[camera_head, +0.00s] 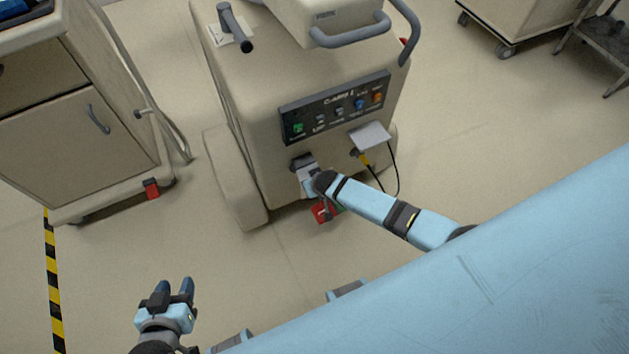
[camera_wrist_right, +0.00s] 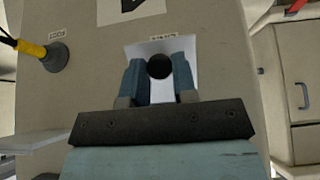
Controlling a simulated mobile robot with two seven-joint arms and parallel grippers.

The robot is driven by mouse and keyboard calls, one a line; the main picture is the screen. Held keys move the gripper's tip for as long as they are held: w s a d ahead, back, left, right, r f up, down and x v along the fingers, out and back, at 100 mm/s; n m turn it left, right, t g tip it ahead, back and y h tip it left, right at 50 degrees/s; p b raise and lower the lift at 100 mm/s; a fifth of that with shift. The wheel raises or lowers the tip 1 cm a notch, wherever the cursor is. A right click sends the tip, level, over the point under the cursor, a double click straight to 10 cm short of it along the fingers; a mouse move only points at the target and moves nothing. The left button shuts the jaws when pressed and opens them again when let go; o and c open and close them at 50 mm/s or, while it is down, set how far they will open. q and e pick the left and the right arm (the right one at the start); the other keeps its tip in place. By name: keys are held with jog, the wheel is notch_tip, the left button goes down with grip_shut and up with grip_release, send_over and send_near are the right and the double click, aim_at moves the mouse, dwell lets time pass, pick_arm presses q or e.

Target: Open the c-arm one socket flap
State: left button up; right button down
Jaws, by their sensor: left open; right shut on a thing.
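The C-arm one cart (camera_head: 245,85) is a beige machine with a dark labelled panel. My right gripper (camera_head: 311,180) is at its lower front, shut on the socket flap (camera_head: 306,170). In the right wrist view the fingers (camera_wrist_right: 160,75) close on a dark round knob (camera_wrist_right: 159,66) in front of the pale flap plate (camera_wrist_right: 186,46). The gripper hides much of the flap, so I cannot tell how far it is swung out. My left gripper (camera_head: 174,288) is open and empty, low at the left, away from the cart.
A second socket right of my right gripper holds a yellow plug (camera_head: 364,157) with a black cable, under a raised pale lid (camera_head: 370,136). A beige cabinet (camera_head: 75,120) stands left. Another cart (camera_head: 520,25) stands at the back right. The floor between is clear.

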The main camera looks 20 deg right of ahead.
jog(key=c, duration=0.9)
grip_release()
jog(key=shift+c, duration=0.2)
jog(key=shift+s+r, duration=0.15)
jog(key=shift+r, duration=0.05)
pick_arm(q)
jog(key=shift+s+a+r+p, duration=0.1)
jog(key=shift+r+p, duration=0.6)
jog(key=shift+p, duration=1.3)
pick_arm(e)
jog(key=v, duration=1.3)
jog(key=shift+r, duration=0.15)
